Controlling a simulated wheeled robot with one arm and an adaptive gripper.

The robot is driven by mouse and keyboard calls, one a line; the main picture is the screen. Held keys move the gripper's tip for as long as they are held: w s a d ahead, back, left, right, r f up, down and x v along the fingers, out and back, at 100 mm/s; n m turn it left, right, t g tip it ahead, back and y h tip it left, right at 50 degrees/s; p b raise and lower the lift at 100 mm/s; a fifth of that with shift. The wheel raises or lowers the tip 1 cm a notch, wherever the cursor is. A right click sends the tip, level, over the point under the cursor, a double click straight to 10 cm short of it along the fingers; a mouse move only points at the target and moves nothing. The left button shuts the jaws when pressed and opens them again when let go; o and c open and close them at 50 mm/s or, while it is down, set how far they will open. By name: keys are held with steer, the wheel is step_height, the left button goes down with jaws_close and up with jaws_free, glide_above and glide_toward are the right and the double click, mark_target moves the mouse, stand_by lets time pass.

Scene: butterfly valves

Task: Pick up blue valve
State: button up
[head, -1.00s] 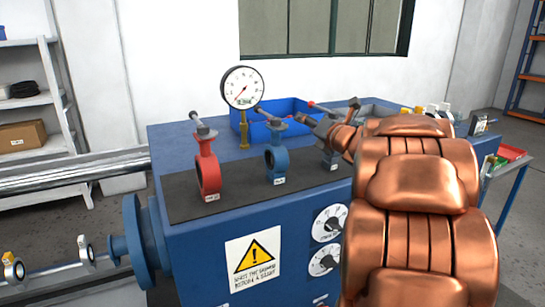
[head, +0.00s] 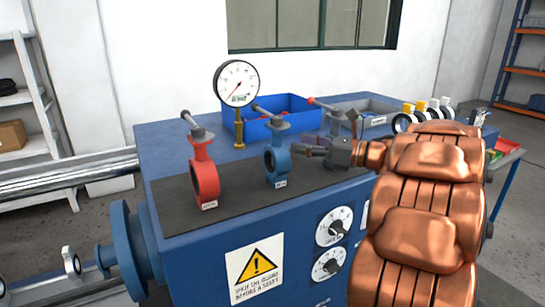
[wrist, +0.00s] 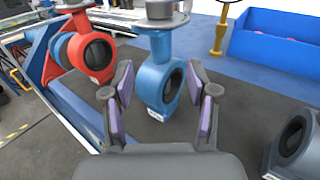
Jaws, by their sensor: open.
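The blue valve (head: 277,163) stands upright on the dark mat (head: 238,200) on the blue bench, between the red valve and a grey one. In the wrist view the blue valve (wrist: 160,78) stands between the spread fingers of my gripper (wrist: 158,105), with a visible gap to the pads on both sides. My gripper is open and empty. In the head view my gripper (head: 306,150) reaches in from the right, close to the blue valve. My arm covers part of the bench behind it.
The red valve (head: 205,178) stands left of the blue one. The grey valve (wrist: 291,140) is close at my gripper's right. A pressure gauge (head: 236,84), a blue bin (head: 296,112) and a grey bin (head: 375,121) are behind. White and yellow-topped valves (head: 433,110) stand at the right.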

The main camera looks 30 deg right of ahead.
mark_target(277, 139)
steer(key=shift+p+x, duration=2.1)
steer(key=shift+x, duration=1.8)
steer(key=shift+f, duration=0.2)
jaws_close()
steer(key=shift+d+r, duration=0.1)
